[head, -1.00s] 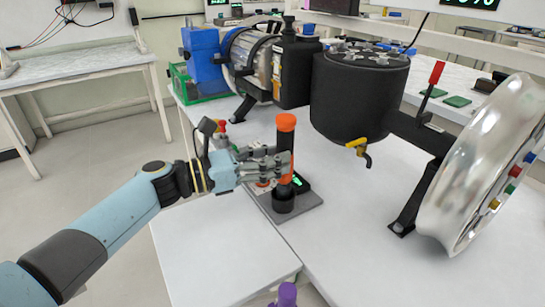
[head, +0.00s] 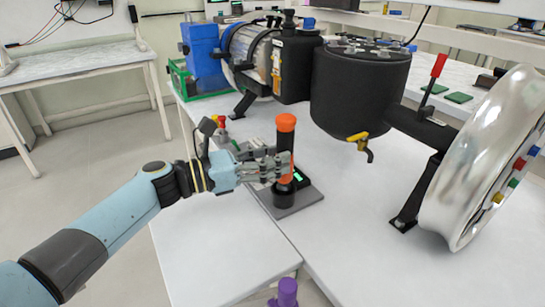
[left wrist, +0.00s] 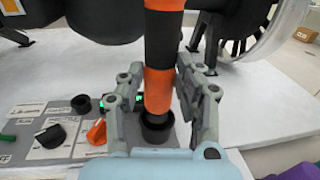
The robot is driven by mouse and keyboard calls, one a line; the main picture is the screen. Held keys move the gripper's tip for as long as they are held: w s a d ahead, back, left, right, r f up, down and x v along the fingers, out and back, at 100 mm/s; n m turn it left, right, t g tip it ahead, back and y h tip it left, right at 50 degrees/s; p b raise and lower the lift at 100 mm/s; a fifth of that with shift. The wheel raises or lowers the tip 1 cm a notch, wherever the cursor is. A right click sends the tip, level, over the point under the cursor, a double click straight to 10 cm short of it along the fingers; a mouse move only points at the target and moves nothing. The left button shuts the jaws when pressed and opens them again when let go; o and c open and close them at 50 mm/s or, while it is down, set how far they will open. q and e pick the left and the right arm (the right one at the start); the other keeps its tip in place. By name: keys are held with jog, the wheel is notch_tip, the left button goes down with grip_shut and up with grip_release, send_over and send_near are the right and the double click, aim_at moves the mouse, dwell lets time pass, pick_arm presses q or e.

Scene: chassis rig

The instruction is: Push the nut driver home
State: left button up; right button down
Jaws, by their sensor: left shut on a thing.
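The nut driver (head: 285,141) is an upright black and orange shaft with an orange top. My left gripper (head: 284,170) is shut on its lower part, with a finger on either side. In the left wrist view the driver (left wrist: 159,52) runs down between the fingers of my left gripper (left wrist: 161,92). The end appears to be inside the holder's mouth, but how deep I cannot tell. My right gripper is not in view.
The holder stands on a grey tray (head: 302,202) with labelled slots and small parts. A black tank (head: 360,95) with a yellow tap and a silver wheel (head: 485,160) stand to the right. A purple object (head: 287,292) is at the front. The white tabletop between is clear.

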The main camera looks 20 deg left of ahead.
pick_arm(q)
jog(key=shift+f+b, duration=0.5)
jog(key=shift+f+b, duration=0.4)
jog(key=shift+f, duration=0.1)
dwell(0.4)
jog(key=o, duration=1.2)
jog(key=shift+o, duration=0.2)
jog(key=shift+f, duration=0.1)
jog(key=shift+s, duration=0.1)
